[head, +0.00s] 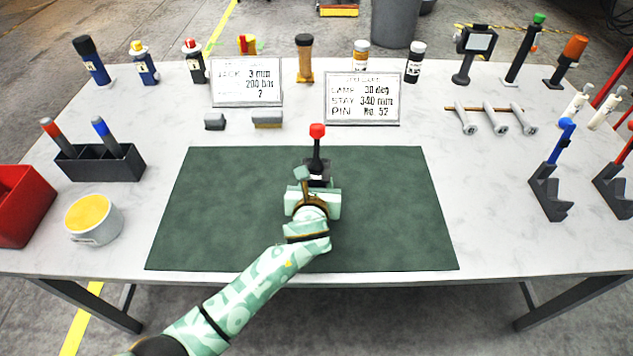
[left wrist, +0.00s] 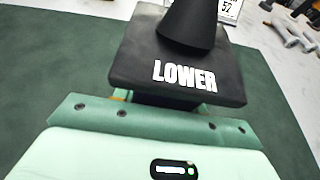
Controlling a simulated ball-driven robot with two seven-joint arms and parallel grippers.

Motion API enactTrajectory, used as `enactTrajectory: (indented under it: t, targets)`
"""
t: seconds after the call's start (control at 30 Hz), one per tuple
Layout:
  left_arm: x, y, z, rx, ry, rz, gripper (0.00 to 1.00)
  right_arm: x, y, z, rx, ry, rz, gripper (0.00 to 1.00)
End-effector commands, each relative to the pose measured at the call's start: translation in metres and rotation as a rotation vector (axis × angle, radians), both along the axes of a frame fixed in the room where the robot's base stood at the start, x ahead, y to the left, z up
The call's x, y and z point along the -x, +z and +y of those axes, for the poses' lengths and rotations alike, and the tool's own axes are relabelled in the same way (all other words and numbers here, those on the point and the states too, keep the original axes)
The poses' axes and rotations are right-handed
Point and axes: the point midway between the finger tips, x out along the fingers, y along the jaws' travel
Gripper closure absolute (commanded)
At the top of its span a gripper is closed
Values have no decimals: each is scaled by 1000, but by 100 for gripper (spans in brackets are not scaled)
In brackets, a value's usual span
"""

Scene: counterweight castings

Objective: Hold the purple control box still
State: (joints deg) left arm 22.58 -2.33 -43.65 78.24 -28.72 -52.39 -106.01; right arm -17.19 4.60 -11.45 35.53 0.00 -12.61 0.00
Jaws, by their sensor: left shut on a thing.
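No purple control box shows in either view. A black control box (head: 320,168) with an upright black lever and red knob (head: 317,130) stands on the dark green mat (head: 220,200). In the left wrist view the black box (left wrist: 135,68) has a white "LOWER" label, and the lever's dark base rises from its top. My left gripper (head: 312,186) reaches over the mat from the front and is shut on the black box, partly hiding it. In the left wrist view the jaws (left wrist: 160,104) are partly hidden under the box's top. My right gripper is not in view.
Two printed signs (head: 247,82) (head: 362,98) stand behind the mat. Bottles and tools line the back. A black holder (head: 100,163), yellow-filled pot (head: 94,218) and red bin (head: 22,205) are left; dark stands with levers (head: 550,190) are right. The mat around the box is clear.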

Motion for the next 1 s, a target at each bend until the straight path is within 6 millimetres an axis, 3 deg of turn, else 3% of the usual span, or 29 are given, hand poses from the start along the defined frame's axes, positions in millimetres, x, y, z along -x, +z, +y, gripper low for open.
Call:
enactTrajectory:
  t: [0.2,1.0]
  targets:
    - [0,-9,0,1,-2,-3,100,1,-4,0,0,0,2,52]
    - [0,-13,0,2,-1,-3,100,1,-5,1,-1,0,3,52]
